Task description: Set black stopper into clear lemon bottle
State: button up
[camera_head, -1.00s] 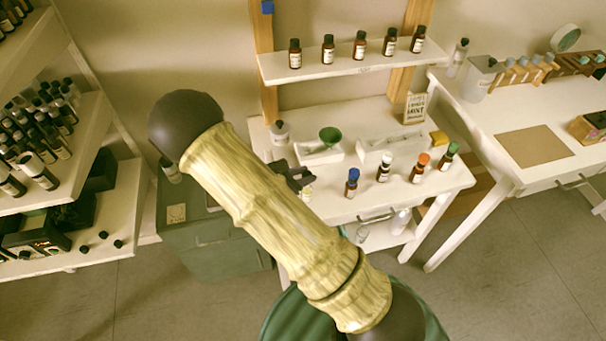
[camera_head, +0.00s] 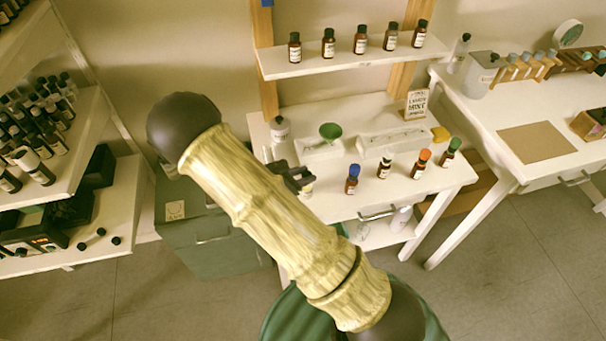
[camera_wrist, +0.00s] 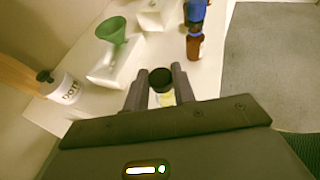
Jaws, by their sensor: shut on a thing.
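The black stopper (camera_wrist: 161,80) is between the two fingers of my gripper (camera_wrist: 160,76) in the wrist view, and the gripper is shut on it. The clear lemon bottle (camera_wrist: 166,99), with a pale yellow label, stands right below the stopper. The stopper looks in line with the bottle's top, but its neck is hidden, so I cannot tell how far in it sits. In the head view my gripper (camera_head: 291,177) is over the table's left front part. There the bottle (camera_head: 307,190) shows only partly, behind my arm, and the stopper cannot be made out.
A blue-capped brown bottle (camera_head: 352,179) stands just right of my gripper, with white-, orange- and green-capped bottles beyond. A green funnel (camera_head: 330,131) on a white block and a white jar (camera_head: 279,128) stand behind. The table's front edge is close.

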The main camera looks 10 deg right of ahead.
jog(key=shift+f, duration=0.35)
jog(key=o, duration=1)
jog(key=shift+o, duration=0.2)
jog(key=shift+a+r, duration=0.1)
jog(key=b+v, duration=0.2)
jog(key=v, duration=1.5)
jog(key=shift+s, duration=0.1)
